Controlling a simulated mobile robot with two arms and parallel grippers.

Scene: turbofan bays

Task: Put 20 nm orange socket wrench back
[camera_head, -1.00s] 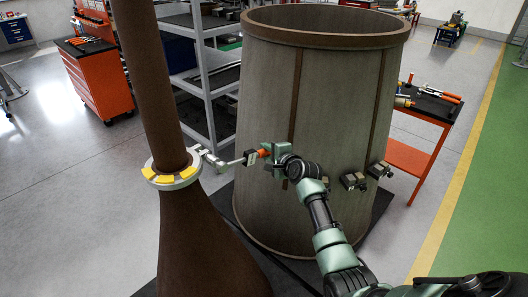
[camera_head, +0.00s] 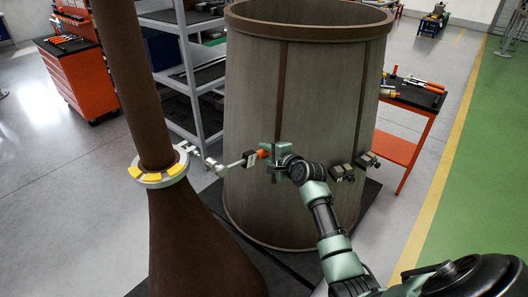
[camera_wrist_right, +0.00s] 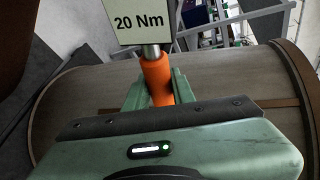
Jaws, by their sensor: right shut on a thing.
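The orange-handled socket wrench (camera_head: 232,165) is in my right gripper (camera_head: 268,153), held roughly level in front of the large grey cylinder. The right wrist view shows the orange handle (camera_wrist_right: 157,80) between the green fingers (camera_wrist_right: 156,93), with a "20 Nm" label (camera_wrist_right: 139,21) beyond it. The wrench's far end points left toward a metal ring with yellow segments (camera_head: 160,171) around a brown column. In the head view that end lies close to the ring's side fitting; I cannot tell whether they touch. My left gripper is not in view.
The large grey cylinder (camera_head: 300,130) stands right behind my right gripper. An orange cart with tools (camera_head: 408,98) stands to its right, and an orange tool cabinet (camera_head: 78,78) at the back left. A grey shelf (camera_head: 190,75) stands behind. The floor at left is clear.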

